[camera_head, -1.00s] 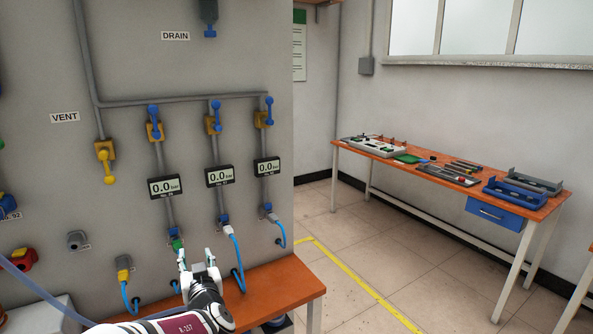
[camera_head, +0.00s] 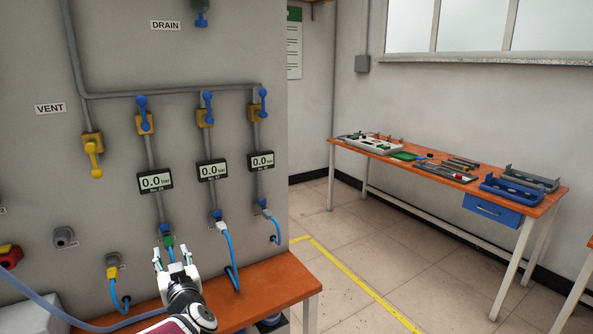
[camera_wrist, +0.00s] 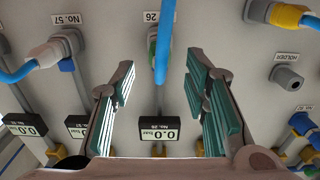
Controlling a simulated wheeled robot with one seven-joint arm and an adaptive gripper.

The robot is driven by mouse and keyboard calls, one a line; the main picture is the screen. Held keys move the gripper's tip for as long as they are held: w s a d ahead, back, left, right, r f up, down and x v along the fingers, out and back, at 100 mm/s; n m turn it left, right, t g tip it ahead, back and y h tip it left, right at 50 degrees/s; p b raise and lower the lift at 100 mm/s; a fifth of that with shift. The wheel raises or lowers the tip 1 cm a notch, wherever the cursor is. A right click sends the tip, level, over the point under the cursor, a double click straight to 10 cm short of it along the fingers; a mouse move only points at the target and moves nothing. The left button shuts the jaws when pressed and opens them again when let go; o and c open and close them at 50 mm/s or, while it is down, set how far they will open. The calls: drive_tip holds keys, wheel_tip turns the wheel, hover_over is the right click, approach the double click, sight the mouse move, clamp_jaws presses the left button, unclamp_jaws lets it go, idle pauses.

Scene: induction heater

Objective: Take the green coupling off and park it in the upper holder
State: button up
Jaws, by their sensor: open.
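The green coupling (camera_head: 169,242) sits on the lower end of the left gauge's pipe, No. 26, with a blue hose hanging from it. In the wrist view the green coupling (camera_wrist: 160,62) shows partly behind the blue hose, between the fingers. My gripper (camera_head: 172,257) is open and empty, just in front of and below the coupling. In the wrist view my gripper (camera_wrist: 160,80) has one finger on each side of the hose, with clear gaps. The upper holder, a grey empty socket (camera_head: 64,237), is on the panel to the left; the wrist view shows it labelled HOLDER (camera_wrist: 287,77).
A yellow coupling (camera_head: 112,270) with a blue hose sits below the upper holder. Other hoses (camera_head: 229,255) hang to the right. An orange bench (camera_head: 270,287) stands below the panel. Gauges (camera_head: 155,181) and blue valve handles (camera_head: 142,112) are above.

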sight(170, 248)
drive_tip(key=shift+b+x, duration=1.8)
drive_tip(key=shift+x, duration=1.25)
clamp_jaws()
drive_tip(key=shift+s+d, duration=0.1)
drive_tip(key=shift+p+v, duration=2.2)
drive_tip(key=shift+v, duration=0.7)
